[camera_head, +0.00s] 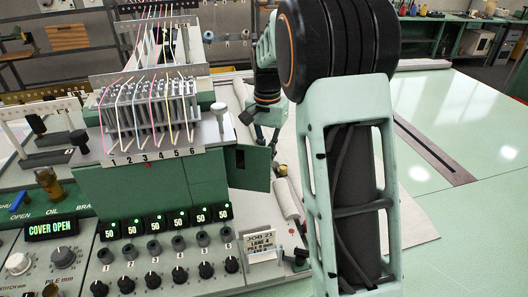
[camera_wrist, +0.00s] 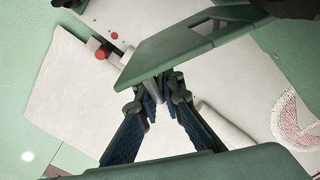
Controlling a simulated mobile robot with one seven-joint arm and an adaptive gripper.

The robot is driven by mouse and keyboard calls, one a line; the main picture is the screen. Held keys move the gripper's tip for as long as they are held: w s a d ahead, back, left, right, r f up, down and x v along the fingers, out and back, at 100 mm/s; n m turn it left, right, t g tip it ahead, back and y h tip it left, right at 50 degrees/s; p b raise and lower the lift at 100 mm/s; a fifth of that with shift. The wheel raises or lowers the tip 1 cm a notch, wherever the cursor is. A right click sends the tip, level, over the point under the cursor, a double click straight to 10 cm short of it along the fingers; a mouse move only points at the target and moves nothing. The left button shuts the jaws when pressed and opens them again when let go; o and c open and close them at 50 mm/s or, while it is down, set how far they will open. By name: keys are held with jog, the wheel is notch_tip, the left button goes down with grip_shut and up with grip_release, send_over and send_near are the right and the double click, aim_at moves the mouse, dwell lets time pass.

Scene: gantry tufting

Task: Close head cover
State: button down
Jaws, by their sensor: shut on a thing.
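The head cover (camera_head: 248,167) is a dark green hinged panel. It stands swung out at the right side of the green tufting head (camera_head: 180,195). The display (camera_head: 52,228) reads "COVER OPEN". The exact contact is partly hidden. In the head view my gripper is mostly hidden behind my arm and the cover.
A row of displays reading 50 (camera_head: 165,225) and knobs lie below the head. A job card (camera_head: 263,246) stands right of them. The green table (camera_head: 465,110) at right is mostly clear.

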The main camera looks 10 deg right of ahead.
jog(key=shift+s+a+m, duration=0.1)
jog(key=shift+s+m, duration=0.5)
jog(key=shift+s+a, duration=0.2)
jog(key=shift+s, duration=0.4)
jog(key=c, duration=2.1)
grip_release()
notch_tip(320, 180, up, 12)
